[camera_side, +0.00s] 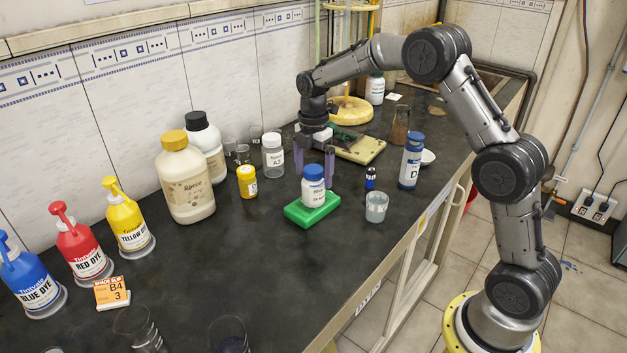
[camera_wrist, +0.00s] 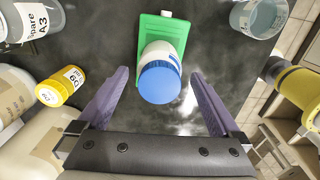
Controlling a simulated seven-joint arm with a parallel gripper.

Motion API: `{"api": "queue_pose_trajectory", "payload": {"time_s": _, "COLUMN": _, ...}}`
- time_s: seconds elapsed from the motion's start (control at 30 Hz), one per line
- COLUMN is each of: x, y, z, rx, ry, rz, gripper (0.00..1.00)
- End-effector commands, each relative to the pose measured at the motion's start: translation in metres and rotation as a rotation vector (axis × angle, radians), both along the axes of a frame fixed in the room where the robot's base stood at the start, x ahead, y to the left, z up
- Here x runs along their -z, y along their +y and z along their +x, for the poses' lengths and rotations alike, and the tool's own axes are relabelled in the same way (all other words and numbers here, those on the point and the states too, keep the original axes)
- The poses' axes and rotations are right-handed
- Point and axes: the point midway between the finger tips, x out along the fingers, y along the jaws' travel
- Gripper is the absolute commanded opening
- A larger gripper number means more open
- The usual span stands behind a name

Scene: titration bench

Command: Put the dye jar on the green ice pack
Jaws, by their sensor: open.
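A small white jar with a blue cap (camera_side: 313,190) stands upright on the green ice pack (camera_side: 300,215), near the middle of the bench. It looks like the dye jar, though its label is too small to read. My gripper (camera_side: 314,170) is open, with its purple fingers pointing down just behind the jar. In the wrist view, the jar's blue cap (camera_wrist: 160,83) lies between the two open fingertips (camera_wrist: 158,74), with a gap on each side. The green ice pack (camera_wrist: 155,26) shows beyond and under the jar; part of it is hidden.
A yellow jar (camera_side: 247,182), a clear jar (camera_side: 273,155) and a large cream bottle (camera_side: 186,180) stand left. The bench in front of the ice pack is clear.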

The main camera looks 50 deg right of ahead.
Motion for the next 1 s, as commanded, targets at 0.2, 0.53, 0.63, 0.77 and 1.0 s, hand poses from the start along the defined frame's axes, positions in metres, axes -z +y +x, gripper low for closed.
{"api": "queue_pose_trajectory", "payload": {"time_s": 0.2, "x": -0.048, "y": 0.000, "z": 0.001, "rx": 0.000, "ry": -0.005, "rz": -0.001, "gripper": 1.00}}
{"api": "queue_pose_trajectory", "payload": {"time_s": 0.53, "x": -0.088, "y": 0.000, "z": 0.000, "rx": 0.000, "ry": -0.002, "rz": 0.000, "gripper": 1.00}}
{"api": "queue_pose_trajectory", "payload": {"time_s": 0.63, "x": -0.091, "y": 0.000, "z": 0.000, "rx": 0.000, "ry": -0.002, "rz": 0.000, "gripper": 1.00}}
{"api": "queue_pose_trajectory", "payload": {"time_s": 0.77, "x": -0.097, "y": 0.002, "z": -0.004, "rx": 0.021, "ry": -0.010, "rz": -0.002, "gripper": 1.00}}
{"api": "queue_pose_trajectory", "payload": {"time_s": 1.0, "x": -0.145, "y": 0.027, "z": -0.062, "rx": 0.312, "ry": -0.109, "rz": 0.003, "gripper": 1.00}}
